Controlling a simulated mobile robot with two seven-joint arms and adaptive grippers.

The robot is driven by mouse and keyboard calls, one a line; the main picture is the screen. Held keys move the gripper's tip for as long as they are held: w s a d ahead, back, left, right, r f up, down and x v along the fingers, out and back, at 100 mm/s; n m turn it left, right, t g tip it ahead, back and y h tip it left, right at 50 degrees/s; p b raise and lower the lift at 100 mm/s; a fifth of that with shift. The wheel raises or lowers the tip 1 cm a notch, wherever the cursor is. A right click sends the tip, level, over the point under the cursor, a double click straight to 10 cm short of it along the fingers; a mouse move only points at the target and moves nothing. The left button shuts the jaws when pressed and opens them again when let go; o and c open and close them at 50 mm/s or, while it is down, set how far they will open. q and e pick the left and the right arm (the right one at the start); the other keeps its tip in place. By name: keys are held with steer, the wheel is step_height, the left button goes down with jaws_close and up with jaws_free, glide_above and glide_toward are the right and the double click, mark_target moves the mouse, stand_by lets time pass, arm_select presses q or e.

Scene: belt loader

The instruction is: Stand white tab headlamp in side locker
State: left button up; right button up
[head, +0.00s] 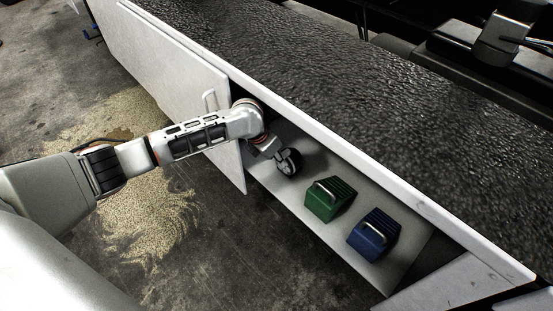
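My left gripper (273,150) reaches through the opening of the side locker (408,262), low over its pale floor near the left end. A small rounded dark thing with a pale patch (290,161), which looks like the headlamp, is right at the fingertips. I cannot tell whether the fingers are closed on it or only beside it, nor whether it touches the locker floor. No white tab can be made out clearly. My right gripper is not in view.
A green ridged block (322,207) and a blue ridged block (365,242), each with a pale handle, stand in the locker to the right. A white door panel (165,65) borders the opening on the left. The dark belt (330,75) runs above. Sandy grit (150,215) lies on the ground.

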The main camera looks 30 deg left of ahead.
arm_select(q)
steer(key=s+a+p, duration=0.3)
steer(key=s+a, duration=0.1)
steer(key=s, duration=0.7)
steer(key=shift+s+r, duration=0.2)
steer(key=shift+r, duration=0.25)
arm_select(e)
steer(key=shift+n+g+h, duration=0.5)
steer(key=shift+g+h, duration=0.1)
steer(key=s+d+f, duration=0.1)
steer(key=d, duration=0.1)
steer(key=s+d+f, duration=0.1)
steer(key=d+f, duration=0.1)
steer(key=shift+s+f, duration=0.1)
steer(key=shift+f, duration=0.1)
arm_select(q)
steer(key=shift+a, duration=0.1)
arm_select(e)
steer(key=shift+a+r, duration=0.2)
